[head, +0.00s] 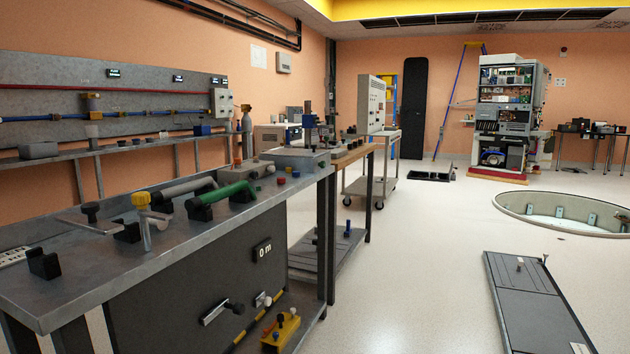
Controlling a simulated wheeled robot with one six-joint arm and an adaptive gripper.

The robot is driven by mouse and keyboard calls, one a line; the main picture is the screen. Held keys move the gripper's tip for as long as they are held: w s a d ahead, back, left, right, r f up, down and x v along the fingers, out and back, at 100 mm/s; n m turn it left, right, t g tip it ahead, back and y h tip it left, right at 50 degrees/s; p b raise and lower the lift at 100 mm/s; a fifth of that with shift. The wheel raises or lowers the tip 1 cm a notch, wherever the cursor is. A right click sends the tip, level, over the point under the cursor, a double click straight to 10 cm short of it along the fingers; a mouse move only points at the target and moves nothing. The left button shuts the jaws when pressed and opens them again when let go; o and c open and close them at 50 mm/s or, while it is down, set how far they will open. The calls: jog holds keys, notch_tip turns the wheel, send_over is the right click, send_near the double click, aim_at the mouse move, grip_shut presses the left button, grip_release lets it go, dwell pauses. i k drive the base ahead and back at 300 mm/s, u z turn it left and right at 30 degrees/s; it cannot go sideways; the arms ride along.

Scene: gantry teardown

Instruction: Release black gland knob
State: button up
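My gripper is not in view. I cannot tell for certain which part is the black gland knob. One small black knob (91,208) stands at the left of the metal bench top (60,300), beside a grey rod (75,226). Another small black knob (238,308) is on the bench's dark front panel (180,275), at the end of a short black part beside a light slotted plate (214,313). Nothing of mine touches either knob.
A round floor pit (560,212) and a dark floor panel (535,305) lie further right.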

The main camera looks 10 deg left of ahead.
aim_at(254, 175)
jog(key=u, duration=0.9)
jog(key=i, duration=1.05)
jog(key=z, duration=0.5)
jog(key=i, duration=0.65)
jog(key=z, duration=0.7)
